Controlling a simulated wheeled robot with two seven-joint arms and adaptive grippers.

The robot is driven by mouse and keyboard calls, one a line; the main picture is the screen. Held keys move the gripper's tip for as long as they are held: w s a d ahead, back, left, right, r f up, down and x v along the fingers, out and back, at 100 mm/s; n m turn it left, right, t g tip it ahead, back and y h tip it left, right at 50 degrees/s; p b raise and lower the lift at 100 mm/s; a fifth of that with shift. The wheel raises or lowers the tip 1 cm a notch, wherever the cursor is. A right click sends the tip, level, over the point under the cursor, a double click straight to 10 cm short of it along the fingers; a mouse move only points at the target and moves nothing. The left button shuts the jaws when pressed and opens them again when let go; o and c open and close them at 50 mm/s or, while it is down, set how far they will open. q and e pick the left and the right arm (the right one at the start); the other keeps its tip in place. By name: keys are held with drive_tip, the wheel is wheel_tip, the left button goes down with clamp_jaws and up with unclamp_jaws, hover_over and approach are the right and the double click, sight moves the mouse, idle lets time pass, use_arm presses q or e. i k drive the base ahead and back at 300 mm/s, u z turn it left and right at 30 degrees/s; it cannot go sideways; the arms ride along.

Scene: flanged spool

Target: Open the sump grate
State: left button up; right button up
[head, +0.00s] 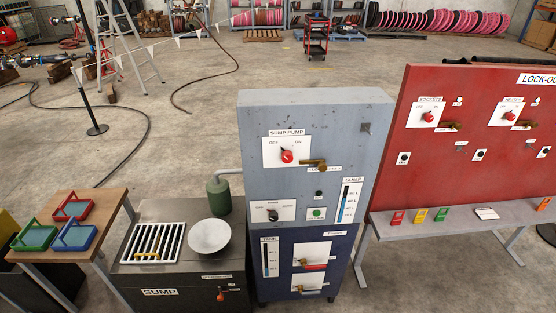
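The sump grate (154,241) is a white-framed panel of dark slots with white bars, lying flat on top of the dark sump box (193,281) labelled SUMP. A yellow handle (152,256) sits along the grate's front edge. The grate looks seated in the box top, with no visible gap around it. A white round bowl (209,237) is just right of the grate. Neither of my grippers shows in the head view.
The grey sump pump cabinet (345,125) stands right of the sump, with a green cylinder (218,195) between. Left is a wooden table (103,222) with red, green and blue trays. The red lock-out board (420,85) and its bench (430,232) stand far right. Open floor lies behind.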

sight(129, 262)
drive_tip(key=u, duration=3.15)
drive_tip(key=i, duration=2.35)
drive_tip(key=z, duration=1.65)
